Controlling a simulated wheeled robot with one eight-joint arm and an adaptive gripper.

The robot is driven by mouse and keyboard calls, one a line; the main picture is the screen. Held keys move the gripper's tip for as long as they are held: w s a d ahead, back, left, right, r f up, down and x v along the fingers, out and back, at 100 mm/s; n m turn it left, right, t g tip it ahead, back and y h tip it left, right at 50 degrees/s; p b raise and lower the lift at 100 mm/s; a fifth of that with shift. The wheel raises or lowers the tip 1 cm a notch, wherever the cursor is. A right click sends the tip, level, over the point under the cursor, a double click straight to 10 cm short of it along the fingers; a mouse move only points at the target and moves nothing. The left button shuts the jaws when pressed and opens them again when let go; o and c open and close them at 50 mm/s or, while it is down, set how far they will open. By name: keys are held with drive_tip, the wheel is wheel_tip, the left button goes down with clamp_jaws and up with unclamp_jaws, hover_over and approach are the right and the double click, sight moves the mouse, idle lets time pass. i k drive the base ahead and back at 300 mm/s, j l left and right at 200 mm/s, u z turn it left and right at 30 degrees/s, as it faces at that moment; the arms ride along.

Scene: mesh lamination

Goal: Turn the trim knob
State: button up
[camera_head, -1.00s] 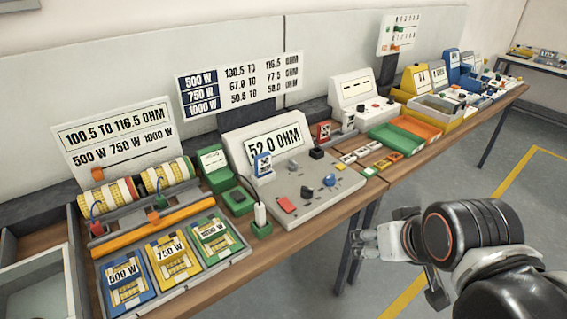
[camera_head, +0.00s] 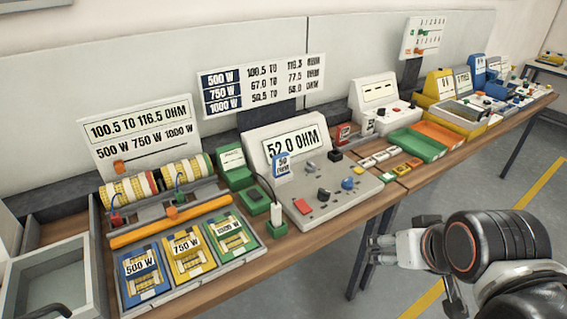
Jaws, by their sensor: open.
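A grey sloped console (camera_head: 291,192) stands on the bench with a display reading 52.0 OHM (camera_head: 293,146). On its top are a black knob (camera_head: 323,195), a blue knob (camera_head: 348,183), a red key (camera_head: 302,206) and a small black block (camera_head: 335,155). I cannot read which knob is the trim knob. My gripper (camera_head: 378,250) is open and empty, to the lower right of the console, out in front of the bench edge. It is apart from the console and touches nothing. Its fingertips point left and look small.
Left of the console are a blue, yellow and green module tray (camera_head: 187,283), two wound coils (camera_head: 130,190) and an orange bar (camera_head: 170,222). A green tray (camera_head: 418,146) and other devices stand to the right. The floor before the bench is clear.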

sight(311, 168)
drive_tip(key=i+j, duration=1)
drive_tip(key=j, duration=0.15)
